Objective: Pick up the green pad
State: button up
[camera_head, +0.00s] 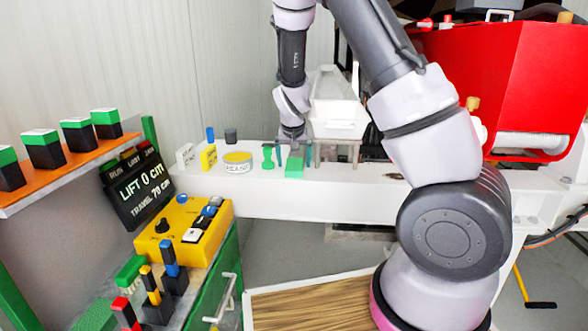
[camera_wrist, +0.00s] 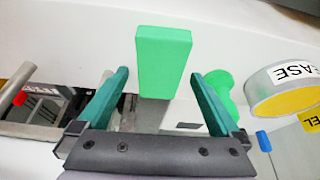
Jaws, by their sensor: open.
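The green pad (camera_head: 294,168) is a small bright green block on the white ledge, near its front edge. In the wrist view the pad (camera_wrist: 163,58) stands out as a plain green rectangle, centred ahead of my gripper. My gripper (camera_head: 298,155) points down at the pad. Its two teal fingers are open, and in the wrist view the gripper (camera_wrist: 160,74) has one fingertip on each side of the pad, with gaps showing. I cannot tell whether the fingertips reach down to the pad's height. Nothing is held.
A green knobbed piece (camera_head: 268,157) stands close left of the pad, near one finger in the wrist view. Further left are a grease tin (camera_head: 237,163) and a yellow box (camera_head: 209,157). A white trough (camera_head: 338,105) rises behind my gripper. A control panel (camera_head: 184,228) sits lower left.

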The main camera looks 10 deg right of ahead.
jog(key=shift+w+f, duration=0.1)
jog(key=shift+f, duration=0.35)
jog(key=shift+c, duration=0.3)
jog(key=c, duration=1.3)
jog(key=shift+o, duration=0.2)
jog(key=shift+r, duration=0.1)
notch_tip(320, 180, up, 28)
